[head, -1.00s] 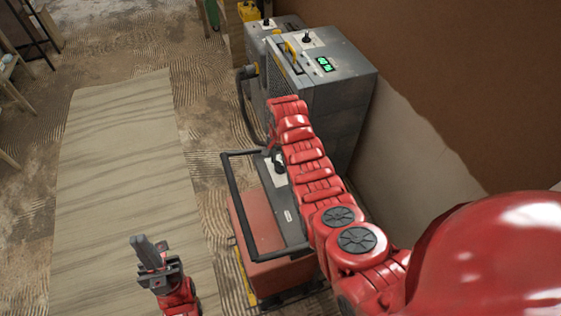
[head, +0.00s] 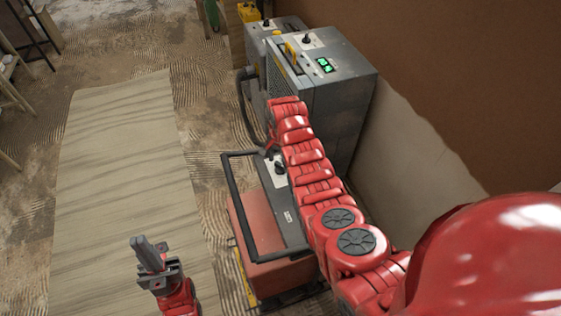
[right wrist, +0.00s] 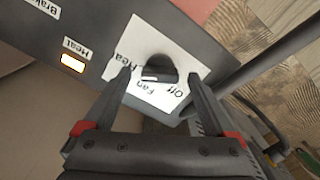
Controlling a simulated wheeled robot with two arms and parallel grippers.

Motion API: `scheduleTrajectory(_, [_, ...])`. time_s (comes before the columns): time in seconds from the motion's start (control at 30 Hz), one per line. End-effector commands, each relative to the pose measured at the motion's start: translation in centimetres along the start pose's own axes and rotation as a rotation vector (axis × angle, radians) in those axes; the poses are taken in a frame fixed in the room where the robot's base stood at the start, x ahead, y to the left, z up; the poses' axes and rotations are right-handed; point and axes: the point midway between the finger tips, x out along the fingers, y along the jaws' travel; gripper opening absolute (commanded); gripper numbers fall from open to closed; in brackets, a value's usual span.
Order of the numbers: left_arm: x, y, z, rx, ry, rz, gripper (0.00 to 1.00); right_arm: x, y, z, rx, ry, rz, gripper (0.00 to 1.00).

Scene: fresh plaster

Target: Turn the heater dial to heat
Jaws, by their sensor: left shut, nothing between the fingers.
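The heater (head: 262,222) is a red box with a dark top panel and a black tube handle, below and left of my right arm in the head view. Its black dial (head: 279,168) sits on a white card; the dial also shows in the right wrist view (right wrist: 158,66). The card reads Heat, Fan and Off; a white mark on the knob lies near Fan. My right gripper (right wrist: 160,77) is open, one finger on each side of the dial, with gaps visible. My left gripper (head: 149,253) is shut and empty, left of the heater.
A small bright window (right wrist: 73,63) with an orange edge sits beside a separate Heat label on the panel. Grey machines (head: 335,95) with green displays stand behind the heater. The black tube handle (right wrist: 265,70) runs close to the right finger. A pale board (head: 120,190) lies on open floor at left.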

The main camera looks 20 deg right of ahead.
Motion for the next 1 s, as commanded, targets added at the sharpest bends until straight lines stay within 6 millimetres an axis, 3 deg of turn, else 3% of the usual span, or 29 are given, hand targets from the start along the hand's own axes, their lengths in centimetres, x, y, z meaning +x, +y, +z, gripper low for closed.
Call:
scheduleTrajectory(0.27, [0.0,0.0,0.0,0.0,0.0,0.0,0.0,-0.1,0.0,-0.1,0.0,0.001,-0.001,0.9])
scheduleTrajectory(0.47, [-0.5,0.0,0.1,0.0,0.0,0.0,0.0,-1.6,-0.1,-0.1,0.0,0.003,-0.004,0.9])
scheduleTrajectory(0.67, [-1.8,0.1,0.3,0.0,0.0,0.0,0.0,-5.9,-0.2,-0.2,0.0,0.007,-0.008,0.9])
scheduleTrajectory(0.7, [-0.3,0.0,0.1,0.0,-0.001,0.0,0.0,-7.9,-0.2,-0.1,-0.001,0.006,-0.006,0.9])
scheduleTrajectory(0.8, [1.9,-0.1,-0.3,0.0,0.0,0.0,0.0,-11.0,-0.1,0.1,-0.003,0.003,0.001,0.9])
scheduleTrajectory(1.0, [4.6,-0.2,-0.8,0.0,0.0,0.0,0.0,-14.9,-0.1,0.1,-0.002,0.002,0.001,0.9])
